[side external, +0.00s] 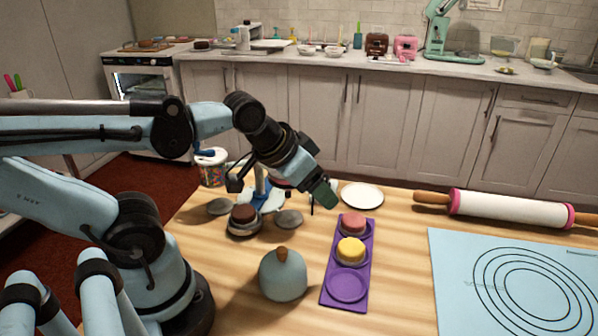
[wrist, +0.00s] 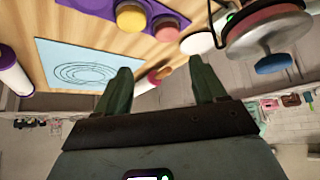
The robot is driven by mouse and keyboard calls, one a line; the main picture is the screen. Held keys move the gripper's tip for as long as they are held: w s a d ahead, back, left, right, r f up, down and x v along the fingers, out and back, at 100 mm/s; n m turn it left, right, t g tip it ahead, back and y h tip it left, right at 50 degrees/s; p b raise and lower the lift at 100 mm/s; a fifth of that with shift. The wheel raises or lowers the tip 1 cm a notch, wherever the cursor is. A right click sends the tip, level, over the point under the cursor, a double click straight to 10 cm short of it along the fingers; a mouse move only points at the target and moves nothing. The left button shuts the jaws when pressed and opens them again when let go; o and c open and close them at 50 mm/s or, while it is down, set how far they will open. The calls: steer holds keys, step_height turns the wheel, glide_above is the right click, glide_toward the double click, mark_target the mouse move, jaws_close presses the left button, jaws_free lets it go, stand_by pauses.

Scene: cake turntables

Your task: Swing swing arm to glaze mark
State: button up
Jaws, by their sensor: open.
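The swing-arm stand is partly hidden behind my gripper in the side external view. Its blue base (side external: 266,199) shows, with grey discs (side external: 289,219) (side external: 220,207) beside it. A brown cake (side external: 244,214) sits on a low round stand at its near side. In the wrist view, a metal spindle with a pinkish round piece (wrist: 268,32) and a blue end piece (wrist: 274,63) stands at the upper right. I cannot make out the glaze mark. My gripper (side external: 323,196) is above the table; its two green fingers (wrist: 162,85) are apart with nothing held between them.
A purple tray (side external: 345,305) holds pink and yellow cakes. A blue-grey dome with a wooden knob (side external: 284,277) stands near it. A white plate (side external: 362,195), rolling pin (side external: 508,207) and blue mat (side external: 450,285) lie around. A colourful tub (side external: 211,170) stands behind.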

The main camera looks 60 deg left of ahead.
step_height(320, 180, up, 9)
steer(key=shift+a+f, duration=0.1)
steer(key=shift+f, duration=0.1)
steer(key=c, duration=0.4)
steer(key=w+a+n+g, duration=0.35)
steer(key=a+n, duration=0.35)
steer(key=a, duration=0.7)
steer(key=w+a+n+g, duration=0.2)
steer(key=a+n+g, duration=0.2)
steer(key=a+n, duration=0.7)
steer(key=shift+a+f+m, duration=0.55)
steer(key=shift+a+f, duration=0.05)
steer(key=shift+f, duration=1.95)
steer(key=shift+a+f+m, duration=0.5)
steer(key=shift+a+f, duration=0.1)
steer(key=shift+f, duration=1.9)
steer(key=shift+a+f+m, duration=0.55)
steer(key=shift+a+f, duration=0.05)
steer(key=shift+f, duration=1.95)
steer(key=shift+r, duration=0.1)
steer(key=c, duration=0.8)
